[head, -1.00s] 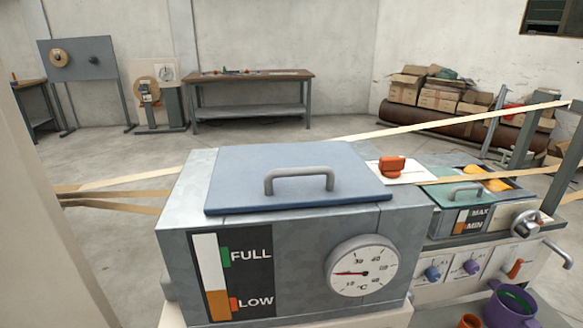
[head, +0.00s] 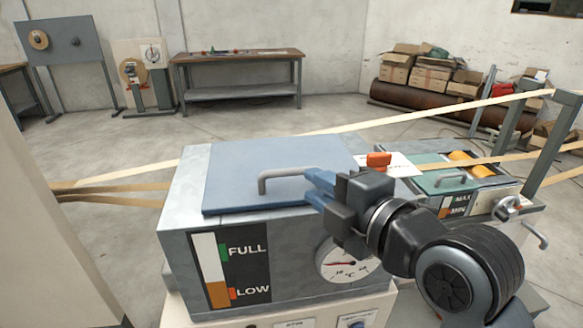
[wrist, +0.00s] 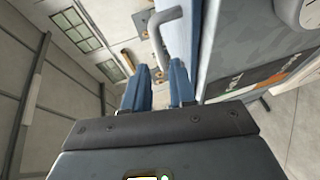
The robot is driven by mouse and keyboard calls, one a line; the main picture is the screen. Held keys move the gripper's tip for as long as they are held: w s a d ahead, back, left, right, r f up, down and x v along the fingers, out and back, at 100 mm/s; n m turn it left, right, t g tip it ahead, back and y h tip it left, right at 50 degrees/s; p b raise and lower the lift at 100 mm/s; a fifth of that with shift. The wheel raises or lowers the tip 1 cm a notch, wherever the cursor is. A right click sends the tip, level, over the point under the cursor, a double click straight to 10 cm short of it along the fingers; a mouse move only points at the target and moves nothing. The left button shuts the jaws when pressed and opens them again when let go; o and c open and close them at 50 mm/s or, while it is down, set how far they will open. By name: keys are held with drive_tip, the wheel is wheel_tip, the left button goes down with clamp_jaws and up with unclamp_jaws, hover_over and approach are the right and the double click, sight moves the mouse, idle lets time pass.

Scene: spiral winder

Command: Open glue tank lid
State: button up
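The glue tank (head: 185,190) is a grey box with a flat blue-grey lid (head: 235,160) lying closed on top. The lid's grey bar handle (head: 270,180) stands up from it; its right part is hidden behind my gripper. My gripper (head: 313,188) has blue fingers and reaches in from the right, its tips beside the handle. In the wrist view the fingers (wrist: 160,80) are apart, with the handle (wrist: 167,30) just beyond the tips. I cannot tell whether they touch it. The lid's edge (wrist: 202,35) shows at the right of the handle there.
The tank front carries a FULL/LOW level gauge (head: 230,265) and a dial (head: 340,265), partly covered by my arm. An orange-red knob (head: 379,160) sits behind the lid at right. Pale strips run behind.

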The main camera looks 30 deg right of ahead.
sight(294, 174)
drive_tip(key=shift+w+a+f+b, duration=0.1)
drive_tip(key=shift+w+f+b, duration=0.15)
drive_tip(key=shift+w+b, duration=0.6)
drive_tip(key=shift+w+f+b, duration=0.25)
drive_tip(key=shift+w+b, duration=0.1)
drive_tip(key=shift+b, duration=0.9)
drive_tip(key=w+p, duration=0.1)
drive_tip(key=w, duration=0.3)
drive_tip(key=shift+w+a, duration=0.2)
drive_tip(key=shift+w+f, duration=0.2)
drive_tip(key=shift+w, duration=0.25)
clamp_jaws()
